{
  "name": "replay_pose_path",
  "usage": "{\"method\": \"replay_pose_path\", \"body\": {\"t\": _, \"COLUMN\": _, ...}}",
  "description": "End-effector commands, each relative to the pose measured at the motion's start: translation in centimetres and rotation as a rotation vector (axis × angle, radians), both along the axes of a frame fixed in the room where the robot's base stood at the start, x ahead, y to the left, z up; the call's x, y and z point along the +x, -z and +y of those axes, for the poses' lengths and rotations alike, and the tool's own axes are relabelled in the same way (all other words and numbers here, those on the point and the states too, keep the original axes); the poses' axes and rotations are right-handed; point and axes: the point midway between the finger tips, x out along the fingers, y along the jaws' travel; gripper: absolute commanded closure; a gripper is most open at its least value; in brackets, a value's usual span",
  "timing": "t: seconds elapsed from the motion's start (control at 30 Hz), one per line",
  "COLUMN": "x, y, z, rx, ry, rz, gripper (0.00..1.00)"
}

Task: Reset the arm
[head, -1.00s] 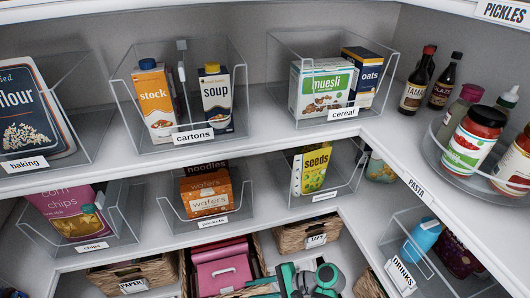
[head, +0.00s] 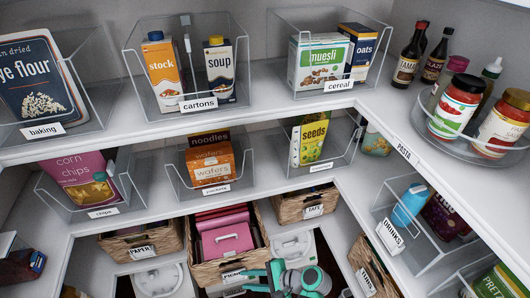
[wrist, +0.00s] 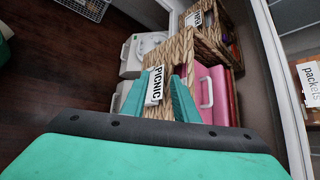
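My gripper (head: 246,280), teal and dark grey, is low in the head view in front of the bottom shelf. Its fingers point left, towards the picnic basket (head: 258,255). In the wrist view its two teal fingers (wrist: 157,88) stand apart on either side of the basket's PICNIC label (wrist: 154,86). I cannot tell whether the fingers touch the basket. Pink boxes (wrist: 207,92) are in that basket.
The paper basket (head: 165,238), the tape basket (head: 291,207) and a white case (head: 158,280) are close by. Clear bins and the white shelf edge (head: 110,145) lie above. Dark wooden floor (wrist: 50,70) is open at left in the wrist view.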

Motion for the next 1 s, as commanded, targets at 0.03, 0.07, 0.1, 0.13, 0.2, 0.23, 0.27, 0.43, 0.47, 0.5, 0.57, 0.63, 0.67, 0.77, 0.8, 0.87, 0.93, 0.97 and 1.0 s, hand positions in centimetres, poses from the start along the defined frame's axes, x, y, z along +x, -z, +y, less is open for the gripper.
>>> {"method": "replay_pose_path", "body": {"t": 0.03, "x": -0.5, "y": 0.7, "z": 0.5, "rx": -0.014, "ry": 0.011, "rz": -0.011, "gripper": 0.73}}
{"method": "replay_pose_path", "body": {"t": 0.07, "x": -0.7, "y": 1.2, "z": 0.6, "rx": -0.027, "ry": 0.022, "rz": -0.022, "gripper": 0.73}}
{"method": "replay_pose_path", "body": {"t": 0.1, "x": -1.0, "y": 1.7, "z": 0.9, "rx": -0.043, "ry": 0.035, "rz": -0.036, "gripper": 0.73}}
{"method": "replay_pose_path", "body": {"t": 0.13, "x": -1.3, "y": 2.3, "z": 1.1, "rx": -0.058, "ry": 0.045, "rz": -0.048, "gripper": 0.73}}
{"method": "replay_pose_path", "body": {"t": 0.2, "x": -2.1, "y": 3.5, "z": 1.5, "rx": -0.101, "ry": 0.072, "rz": -0.082, "gripper": 0.73}}
{"method": "replay_pose_path", "body": {"t": 0.23, "x": -2.6, "y": 4.0, "z": 1.6, "rx": -0.122, "ry": 0.084, "rz": -0.098, "gripper": 0.73}}
{"method": "replay_pose_path", "body": {"t": 0.27, "x": -3.1, "y": 4.6, "z": 1.7, "rx": -0.149, "ry": 0.095, "rz": -0.118, "gripper": 0.73}}
{"method": "replay_pose_path", "body": {"t": 0.43, "x": -6.3, "y": 7.1, "z": 1.6, "rx": -0.316, "ry": 0.152, "rz": -0.240, "gripper": 0.73}}
{"method": "replay_pose_path", "body": {"t": 0.47, "x": -6.9, "y": 7.4, "z": 1.5, "rx": -0.348, "ry": 0.157, "rz": -0.263, "gripper": 0.73}}
{"method": "replay_pose_path", "body": {"t": 0.5, "x": -7.7, "y": 7.6, "z": 1.3, "rx": -0.392, "ry": 0.167, "rz": -0.293, "gripper": 0.73}}
{"method": "replay_pose_path", "body": {"t": 0.57, "x": -9.0, "y": 7.9, "z": 0.8, "rx": -0.459, "ry": 0.173, "rz": -0.341, "gripper": 0.73}}
{"method": "replay_pose_path", "body": {"t": 0.63, "x": -10.5, "y": 7.8, "z": 0.3, "rx": -0.539, "ry": 0.174, "rz": -0.398, "gripper": 0.73}}
{"method": "replay_pose_path", "body": {"t": 0.67, "x": -11.2, "y": 7.7, "z": 0.0, "rx": -0.575, "ry": 0.173, "rz": -0.425, "gripper": 0.73}}
{"method": "replay_pose_path", "body": {"t": 0.77, "x": -13.4, "y": 6.9, "z": -1.0, "rx": -0.693, "ry": 0.164, "rz": -0.512, "gripper": 0.73}}
{"method": "replay_pose_path", "body": {"t": 0.8, "x": -14.3, "y": 6.4, "z": -1.4, "rx": -0.740, "ry": 0.155, "rz": -0.548, "gripper": 0.73}}
{"method": "replay_pose_path", "body": {"t": 0.87, "x": -15.6, "y": 5.4, "z": -2.1, "rx": -0.812, "ry": 0.142, "rz": -0.605, "gripper": 0.73}}
{"method": "replay_pose_path", "body": {"t": 0.93, "x": -17.1, "y": 3.9, "z": -2.9, "rx": -0.897, "ry": 0.121, "rz": -0.673, "gripper": 0.73}}
{"method": "replay_pose_path", "body": {"t": 0.97, "x": -17.7, "y": 3.2, "z": -3.2, "rx": -0.931, "ry": 0.112, "rz": -0.703, "gripper": 0.73}}
{"method": "replay_pose_path", "body": {"t": 1.0, "x": -18.5, "y": 2.2, "z": -3.6, "rx": -0.979, "ry": 0.097, "rz": -0.745, "gripper": 0.73}}
